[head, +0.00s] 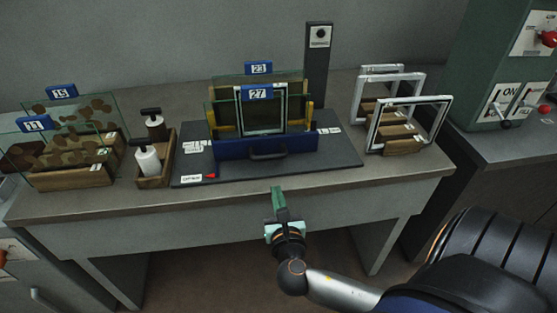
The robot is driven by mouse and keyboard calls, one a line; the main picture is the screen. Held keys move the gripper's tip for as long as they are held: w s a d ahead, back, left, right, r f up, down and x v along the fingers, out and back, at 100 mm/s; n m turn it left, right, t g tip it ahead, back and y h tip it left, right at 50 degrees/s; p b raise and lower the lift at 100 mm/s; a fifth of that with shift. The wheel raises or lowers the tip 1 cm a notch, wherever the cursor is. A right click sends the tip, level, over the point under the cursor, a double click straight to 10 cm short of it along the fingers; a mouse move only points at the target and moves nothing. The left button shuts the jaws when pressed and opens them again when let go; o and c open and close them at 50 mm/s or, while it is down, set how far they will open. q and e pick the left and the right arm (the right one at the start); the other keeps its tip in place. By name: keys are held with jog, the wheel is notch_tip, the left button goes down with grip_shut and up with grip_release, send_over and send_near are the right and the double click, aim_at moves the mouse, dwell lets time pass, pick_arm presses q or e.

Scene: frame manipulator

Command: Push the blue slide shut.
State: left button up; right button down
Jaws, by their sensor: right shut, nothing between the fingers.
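The blue slide (240,149) is a blue drawer-like front with a dark handle (268,152). It sits at the front of a device on a dark base plate (340,164) in the middle of the table. A framed panel tagged 27 (258,93) stands upright behind the blue front, with a glass pane tagged 23 (258,68) farther back. How far the slide is out, I cannot tell. My right gripper (277,194) is shut and empty, just in front of the table edge, below the handle and apart from it. My left gripper is not in view.
Camouflage-patterned panels tagged 11 (34,124) and 15 (61,91) stand in wooden holders at left. Empty metal frames (436,124) stand at right. A dark post (318,65) rises behind the base plate.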

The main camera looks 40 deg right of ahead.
aim_at(270, 158)
jog(key=x, duration=0.6)
jog(key=r+x, duration=0.1)
jog(key=x, duration=0.2)
jog(key=shift+r, duration=0.1)
jog(key=shift+r+p+x, duration=0.15)
jog(key=shift+p+x, duration=0.05)
jog(key=shift+x, duration=0.9)
jog(key=shift+r+p+x, duration=0.15)
jog(key=shift+p+x, duration=0.05)
jog(key=shift+x, duration=0.95)
jog(key=shift+a, duration=0.1)
